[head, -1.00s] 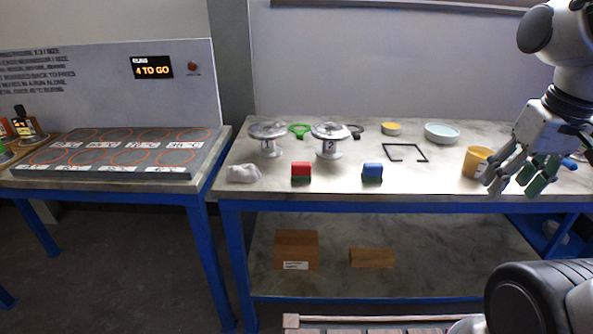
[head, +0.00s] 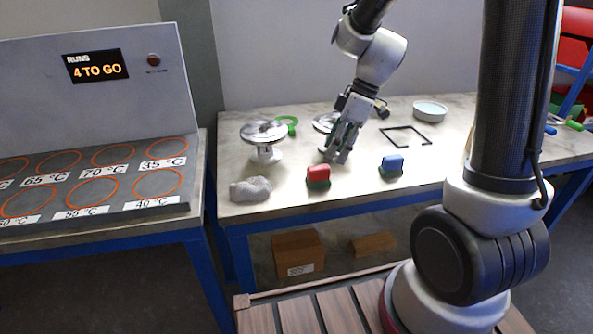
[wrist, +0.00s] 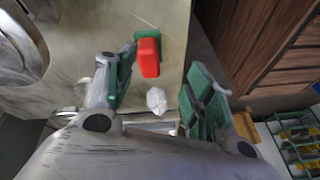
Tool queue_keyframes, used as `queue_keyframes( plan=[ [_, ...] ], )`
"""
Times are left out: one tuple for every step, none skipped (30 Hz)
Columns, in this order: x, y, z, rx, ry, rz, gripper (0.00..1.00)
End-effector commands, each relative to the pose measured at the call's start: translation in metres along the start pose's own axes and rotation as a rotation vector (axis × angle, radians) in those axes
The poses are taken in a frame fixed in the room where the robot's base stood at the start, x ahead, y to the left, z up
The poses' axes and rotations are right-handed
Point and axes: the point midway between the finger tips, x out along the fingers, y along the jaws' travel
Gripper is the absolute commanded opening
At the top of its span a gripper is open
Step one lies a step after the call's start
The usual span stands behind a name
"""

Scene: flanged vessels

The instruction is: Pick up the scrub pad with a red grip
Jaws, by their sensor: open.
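The scrub pad with a red grip (head: 318,178) sits on the table near its front edge, its green pad under the red block. It also shows in the wrist view (wrist: 149,57), between and beyond my fingers. My gripper (head: 341,148) is open and empty, above the table just behind and right of the red-grip pad, in front of a flanged vessel. In the wrist view my gripper (wrist: 160,95) has its green-padded fingers spread apart. A second scrub pad with a blue grip (head: 391,166) lies to the right.
A flanged metal vessel (head: 264,140) and a crumpled grey cloth (head: 250,189) are left of the red-grip pad. A black square frame (head: 405,137) and a pale bowl (head: 431,110) lie further right. A panel reads 4 TO GO (head: 96,67).

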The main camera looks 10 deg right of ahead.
Motion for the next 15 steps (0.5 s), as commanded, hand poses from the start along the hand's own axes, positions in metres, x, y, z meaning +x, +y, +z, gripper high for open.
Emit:
queue_keyframes(
  plan=[
    [-0.001, 0.003, -0.004, -0.067, 0.012, 0.01, 0.54],
    [-0.002, 0.004, -0.006, -0.108, 0.019, 0.014, 0.54],
    [-0.002, 0.004, -0.008, -0.16, 0.024, 0.018, 0.54],
    [-0.002, 0.004, -0.008, -0.196, 0.026, 0.02, 0.54],
    [-0.001, 0.004, -0.009, -0.228, 0.028, 0.022, 0.54],
    [-0.001, 0.005, -0.009, -0.268, 0.029, 0.025, 0.54],
    [-0.001, 0.005, -0.009, -0.296, 0.028, 0.026, 0.54],
    [-0.001, 0.005, -0.009, -0.318, 0.028, 0.027, 0.54],
    [0.0, 0.005, -0.009, -0.343, 0.027, 0.027, 0.54],
    [0.001, 0.005, -0.009, -0.357, 0.027, 0.027, 0.54],
    [0.003, 0.005, -0.009, -0.366, 0.027, 0.027, 0.54],
    [0.007, 0.005, -0.009, -0.374, 0.027, 0.026, 0.54],
    [0.01, 0.005, -0.009, -0.376, 0.027, 0.024, 0.54],
    [0.014, 0.005, -0.009, -0.376, 0.027, 0.024, 0.54],
    [0.019, 0.005, -0.009, -0.375, 0.026, 0.024, 0.54]
  ],
)
